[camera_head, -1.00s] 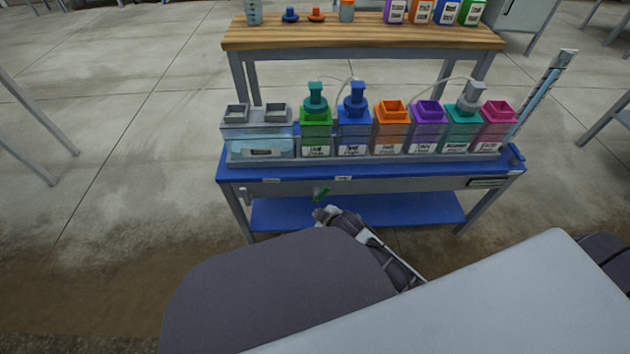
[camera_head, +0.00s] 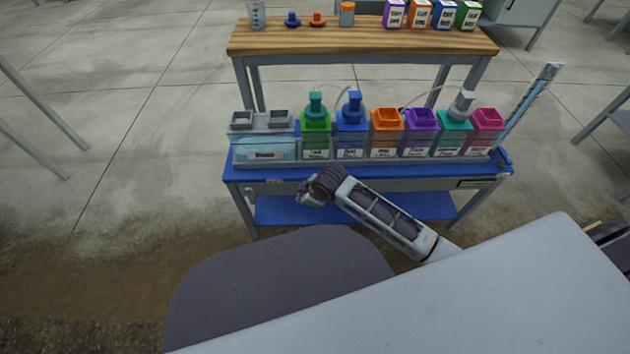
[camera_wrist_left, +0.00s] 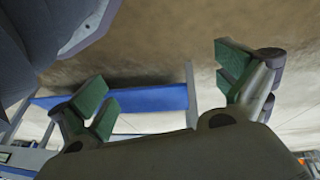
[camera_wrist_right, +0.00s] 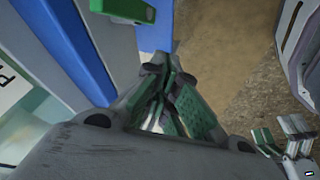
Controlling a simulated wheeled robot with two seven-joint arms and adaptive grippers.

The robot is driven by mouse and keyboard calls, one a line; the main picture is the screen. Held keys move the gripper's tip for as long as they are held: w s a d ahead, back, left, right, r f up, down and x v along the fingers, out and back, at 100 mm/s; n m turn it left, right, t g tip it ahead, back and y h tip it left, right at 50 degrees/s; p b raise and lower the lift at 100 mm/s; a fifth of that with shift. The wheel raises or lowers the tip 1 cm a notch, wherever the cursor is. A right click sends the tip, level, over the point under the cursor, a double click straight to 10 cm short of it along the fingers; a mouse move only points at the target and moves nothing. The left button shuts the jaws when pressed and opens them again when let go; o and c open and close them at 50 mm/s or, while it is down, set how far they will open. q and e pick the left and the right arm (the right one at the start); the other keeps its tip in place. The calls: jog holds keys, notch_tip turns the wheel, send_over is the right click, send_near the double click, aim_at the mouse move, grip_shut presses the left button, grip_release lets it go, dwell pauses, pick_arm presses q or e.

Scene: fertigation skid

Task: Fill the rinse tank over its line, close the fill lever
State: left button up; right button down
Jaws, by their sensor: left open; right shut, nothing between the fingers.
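The wide clear tank (camera_head: 263,151) with two grey openings stands at the left end of the blue bench and looks like the rinse tank. It holds pale blue liquid; its label and line are too small to read. A green handle, probably the fill lever (camera_wrist_right: 124,9), shows at the top of the right wrist view, beyond my fingers. My right gripper (camera_head: 304,193) is in front of the bench's front edge, hiding the lever in the head view. Its fingers (camera_wrist_right: 176,98) are shut and empty, apart from the lever. My left gripper (camera_wrist_left: 168,88) is open and empty.
A row of coloured tanks (camera_head: 386,144) fills the bench (camera_head: 240,172) to the right. A lower blue shelf (camera_head: 420,206) lies below. A wooden table (camera_head: 360,38) with bottles stands behind. My left gripper also shows close by in the right wrist view (camera_wrist_right: 283,140).

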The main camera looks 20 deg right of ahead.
pick_arm(q)
jog(key=s+a+r+g+y+p, duration=0.1)
jog(key=r+p, duration=0.1)
jog(key=p, duration=0.2)
jog(key=s+a+r+g+y+p, duration=0.1)
jog(key=a+p, duration=0.1)
jog(key=p, duration=0.2)
jog(key=shift+s+a+r, duration=0.1)
jog(key=shift+a+r, duration=0.05)
jog(key=shift+r, duration=0.2)
pick_arm(e)
jog(key=w+d+r+n+g, duration=0.1)
jog(key=r+g, duration=0.1)
jog(key=r, duration=0.4)
jog(key=w+d+r+n+g, duration=0.2)
jog(key=r, duration=0.5)
jog(key=shift+w+r, duration=0.15)
jog(key=shift+r, duration=0.1)
jog(key=shift+d, duration=0.1)
